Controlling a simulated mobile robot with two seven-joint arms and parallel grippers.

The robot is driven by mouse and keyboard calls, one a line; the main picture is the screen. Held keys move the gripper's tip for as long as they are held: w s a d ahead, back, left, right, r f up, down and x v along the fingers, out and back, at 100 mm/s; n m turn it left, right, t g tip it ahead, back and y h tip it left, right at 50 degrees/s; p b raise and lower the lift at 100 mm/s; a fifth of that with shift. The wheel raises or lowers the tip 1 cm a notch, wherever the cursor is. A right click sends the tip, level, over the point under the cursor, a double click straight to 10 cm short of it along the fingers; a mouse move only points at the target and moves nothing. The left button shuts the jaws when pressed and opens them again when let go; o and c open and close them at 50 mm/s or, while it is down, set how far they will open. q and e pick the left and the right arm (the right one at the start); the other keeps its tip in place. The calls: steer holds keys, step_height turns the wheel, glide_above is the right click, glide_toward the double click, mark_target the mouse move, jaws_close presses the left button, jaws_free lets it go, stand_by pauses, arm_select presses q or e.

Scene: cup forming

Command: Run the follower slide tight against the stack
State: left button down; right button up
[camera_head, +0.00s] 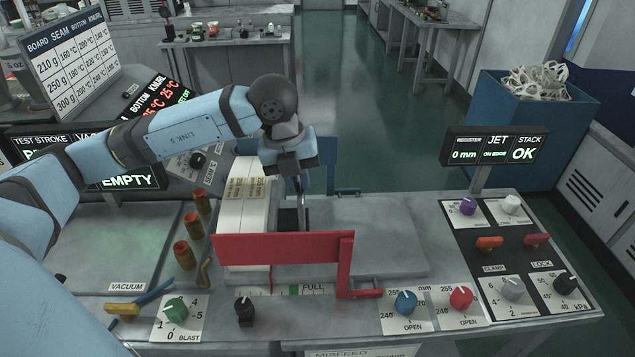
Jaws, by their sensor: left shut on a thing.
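The stack (243,208) of white blanks with printed labels stands upright left of centre, partly behind a red rail (283,249). A dark block (288,219), which looks like the follower slide, sits just right of the stack. A narrow gap seems to show between them, but the contact is hard to make out. My left gripper (301,199) points down over the block and is shut on a thin upright part there, seemingly the slide's handle. The red rail hides the lower parts. My right gripper is not in view.
A grey plate (380,240) right of the slide is clear. Orange-brown posts (185,255) stand left of the stack. Knobs line the front edge. A display (493,149) reads 0 mm, ON EDGE and STACK OK.

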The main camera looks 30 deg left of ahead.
arm_select(q)
steer(key=c, duration=1.1)
jaws_free()
steer(key=shift+a, duration=0.1)
steer(key=shift+r, duration=0.1)
steer(key=shift+s+a+r, duration=0.3)
steer(key=shift+a+r, duration=0.05)
steer(key=shift+r, duration=1.9)
steer(key=shift+s+a+r, duration=0.25)
steer(key=shift+a+r, duration=0.1)
steer(key=shift+r, duration=1.9)
steer(key=shift+s+a+r, duration=0.3)
steer(key=shift+a+r, duration=0.05)
steer(key=shift+r, duration=1.9)
